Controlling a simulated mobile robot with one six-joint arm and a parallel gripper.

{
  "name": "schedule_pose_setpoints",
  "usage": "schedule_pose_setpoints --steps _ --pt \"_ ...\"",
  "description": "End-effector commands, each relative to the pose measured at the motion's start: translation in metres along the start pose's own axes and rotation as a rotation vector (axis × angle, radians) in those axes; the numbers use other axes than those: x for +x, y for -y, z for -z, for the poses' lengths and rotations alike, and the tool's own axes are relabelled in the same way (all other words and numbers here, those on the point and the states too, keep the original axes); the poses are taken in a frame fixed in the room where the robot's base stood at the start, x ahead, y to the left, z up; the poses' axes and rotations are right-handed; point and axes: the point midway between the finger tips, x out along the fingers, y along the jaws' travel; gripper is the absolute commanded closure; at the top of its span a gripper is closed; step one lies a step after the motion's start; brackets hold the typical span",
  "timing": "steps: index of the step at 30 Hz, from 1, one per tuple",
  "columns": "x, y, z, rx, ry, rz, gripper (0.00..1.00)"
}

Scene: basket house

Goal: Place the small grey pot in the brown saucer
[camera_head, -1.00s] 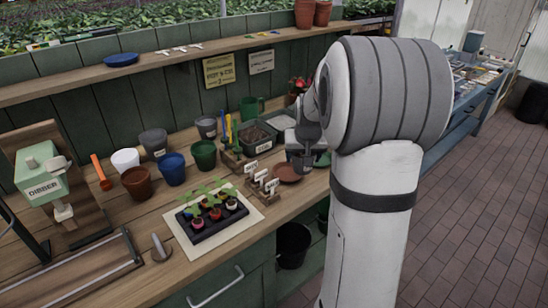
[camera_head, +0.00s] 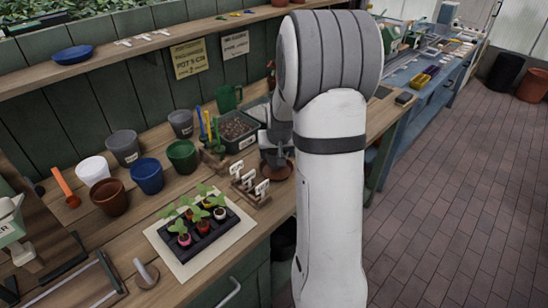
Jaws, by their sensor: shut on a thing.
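The brown saucer (camera_head: 284,173) lies on the wooden bench, right of the white plant labels, partly covered by my gripper. My gripper (camera_head: 274,157) points down over the saucer. It is shut on a grey thing that fits the small grey pot; its outline merges with the grey jaws. I cannot tell whether the held thing touches the saucer. Two other grey pots, a larger one (camera_head: 123,148) and a smaller one (camera_head: 181,124), stand on the bench to the left.
A seedling tray (camera_head: 210,240) lies in front on a pale sheet. The label holder (camera_head: 250,188) stands close left of the saucer. Blue, green, white and brown pots stand left. The bench's front edge is near.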

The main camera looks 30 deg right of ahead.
Motion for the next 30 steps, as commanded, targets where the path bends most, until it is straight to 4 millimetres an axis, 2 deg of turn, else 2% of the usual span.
schedule_pose_setpoints --steps 4,16,17,24,30 --pt "0.017 0.001 -0.008 -0.001 0.004 0.001 0.58" --pt "0.023 0.001 -0.011 -0.002 0.000 0.001 0.58" --pt "0.022 0.001 -0.010 -0.002 0.001 0.001 0.32" --pt "0.021 0.002 -0.010 -0.002 0.001 0.001 0.13" --pt "0.021 0.002 -0.010 -0.003 0.001 0.001 0.13"
